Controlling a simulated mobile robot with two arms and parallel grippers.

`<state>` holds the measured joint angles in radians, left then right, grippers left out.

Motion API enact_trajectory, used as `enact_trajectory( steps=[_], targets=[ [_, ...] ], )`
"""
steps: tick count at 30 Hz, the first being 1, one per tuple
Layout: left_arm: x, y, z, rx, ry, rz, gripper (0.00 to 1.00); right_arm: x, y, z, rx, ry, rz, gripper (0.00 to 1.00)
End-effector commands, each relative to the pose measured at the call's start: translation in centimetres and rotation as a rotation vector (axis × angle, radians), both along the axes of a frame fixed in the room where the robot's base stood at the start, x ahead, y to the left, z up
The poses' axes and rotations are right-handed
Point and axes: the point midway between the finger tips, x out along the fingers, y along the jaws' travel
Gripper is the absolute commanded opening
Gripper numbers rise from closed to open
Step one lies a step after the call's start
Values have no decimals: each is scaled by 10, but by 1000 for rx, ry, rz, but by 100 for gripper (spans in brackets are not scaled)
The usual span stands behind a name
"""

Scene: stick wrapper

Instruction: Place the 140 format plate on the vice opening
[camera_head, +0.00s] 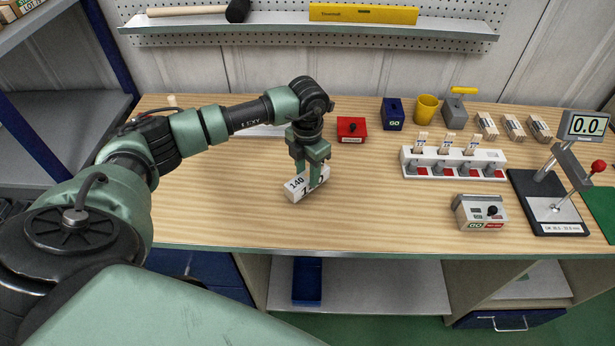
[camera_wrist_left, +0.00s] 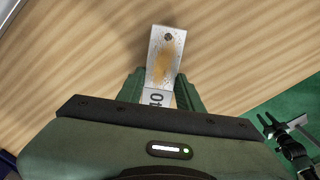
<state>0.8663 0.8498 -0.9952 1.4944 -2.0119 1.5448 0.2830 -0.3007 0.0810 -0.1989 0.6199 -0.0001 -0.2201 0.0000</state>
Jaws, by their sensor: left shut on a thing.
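My left gripper (camera_head: 308,180) is shut on the 140 format plate (camera_head: 296,189), a pale block marked "140". I hold it low above the middle of the bench; I cannot tell if it touches the wood. In the left wrist view the plate (camera_wrist_left: 163,60) sits between the fingers, with a metal face stained brown and a label partly hidden by the gripper body. A grey block with a yellow handle (camera_head: 456,108) stands at the back right and may be the vice; its opening is not clear. My right gripper is not seen in the head view.
A red box (camera_head: 352,129), a blue box (camera_head: 393,113) and a yellow cup (camera_head: 426,107) stand behind. A white rack (camera_head: 412,162), a grey gauge box (camera_head: 481,211) and a display stand (camera_head: 545,203) are right. The front middle bench (camera_head: 390,220) is clear.

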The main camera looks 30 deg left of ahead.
Motion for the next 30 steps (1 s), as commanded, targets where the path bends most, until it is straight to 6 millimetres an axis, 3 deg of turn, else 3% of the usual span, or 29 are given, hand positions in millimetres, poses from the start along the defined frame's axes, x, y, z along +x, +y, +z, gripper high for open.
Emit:
enact_trajectory(
  steps=[5,18,24,30],
  targets=[
    [2,0,34,0,-10,-1,0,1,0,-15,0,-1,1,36],
    [1,0,151,-1,-7,0,0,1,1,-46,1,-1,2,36],
    [0,0,178,0,-3,-1,0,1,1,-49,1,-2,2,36],
    [0,0,185,0,-2,-1,0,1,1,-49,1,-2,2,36]
  ],
)
